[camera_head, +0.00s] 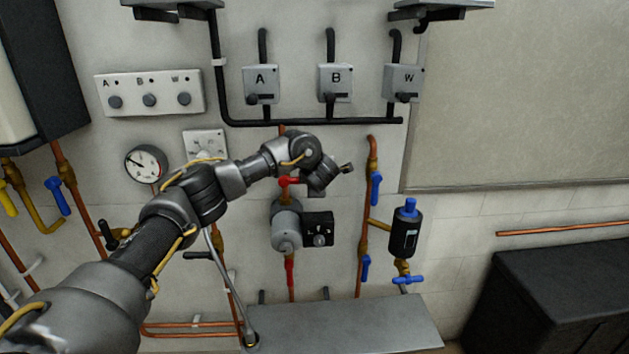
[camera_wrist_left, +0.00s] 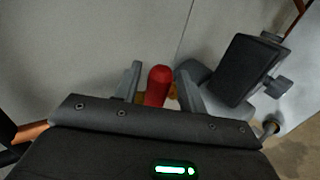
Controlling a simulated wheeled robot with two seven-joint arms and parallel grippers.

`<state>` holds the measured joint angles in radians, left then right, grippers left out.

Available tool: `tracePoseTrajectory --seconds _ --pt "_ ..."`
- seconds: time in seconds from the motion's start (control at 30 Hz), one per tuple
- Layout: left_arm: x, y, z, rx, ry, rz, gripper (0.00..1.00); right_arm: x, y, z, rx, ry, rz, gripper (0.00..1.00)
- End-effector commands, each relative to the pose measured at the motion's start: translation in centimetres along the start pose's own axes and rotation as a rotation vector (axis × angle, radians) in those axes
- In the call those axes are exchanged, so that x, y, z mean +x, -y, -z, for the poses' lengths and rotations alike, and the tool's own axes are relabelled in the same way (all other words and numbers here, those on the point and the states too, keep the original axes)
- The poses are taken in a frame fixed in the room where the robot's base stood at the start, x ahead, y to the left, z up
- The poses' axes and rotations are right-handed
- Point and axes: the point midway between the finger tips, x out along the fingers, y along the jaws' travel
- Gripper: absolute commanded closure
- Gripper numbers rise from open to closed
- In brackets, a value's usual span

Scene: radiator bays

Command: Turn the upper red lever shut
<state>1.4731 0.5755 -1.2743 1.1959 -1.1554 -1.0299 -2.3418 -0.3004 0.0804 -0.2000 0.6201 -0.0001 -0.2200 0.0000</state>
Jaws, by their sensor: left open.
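The upper red lever (camera_head: 287,181) sits on the copper pipe above the grey pump in the head view, partly hidden by my left gripper (camera_head: 319,177). What shows of it runs sideways from the pipe toward the gripper. In the left wrist view, the rounded red lever end (camera_wrist_left: 158,84) lies between the two grey fingers of my left gripper (camera_wrist_left: 161,90). A lower red lever (camera_head: 290,269) hangs along the pipe below the pump. My right gripper is not in view.
The grey pump (camera_head: 286,226) with its black box (camera_head: 318,230) is just below my gripper. Blue levers (camera_head: 376,188) and a black canister (camera_head: 404,233) stand to the right. A grey ledge (camera_head: 345,325) juts out below.

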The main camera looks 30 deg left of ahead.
Motion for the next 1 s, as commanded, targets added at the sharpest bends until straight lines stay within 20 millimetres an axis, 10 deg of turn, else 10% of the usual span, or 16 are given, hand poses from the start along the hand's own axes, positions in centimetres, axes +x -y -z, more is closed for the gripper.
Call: tracePoseTrajectory --seconds 0.27,0.6,1.0 --pt "-2.9 -0.1 -0.1 0.001 0.005 -0.004 0.59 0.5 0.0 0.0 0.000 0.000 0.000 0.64" --pt "-8.3 -1.0 -0.1 0.004 0.001 -0.003 0.59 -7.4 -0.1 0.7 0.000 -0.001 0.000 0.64" --pt "-10.6 -0.2 -0.1 0.002 0.002 -0.002 0.59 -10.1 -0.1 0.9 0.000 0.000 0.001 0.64"
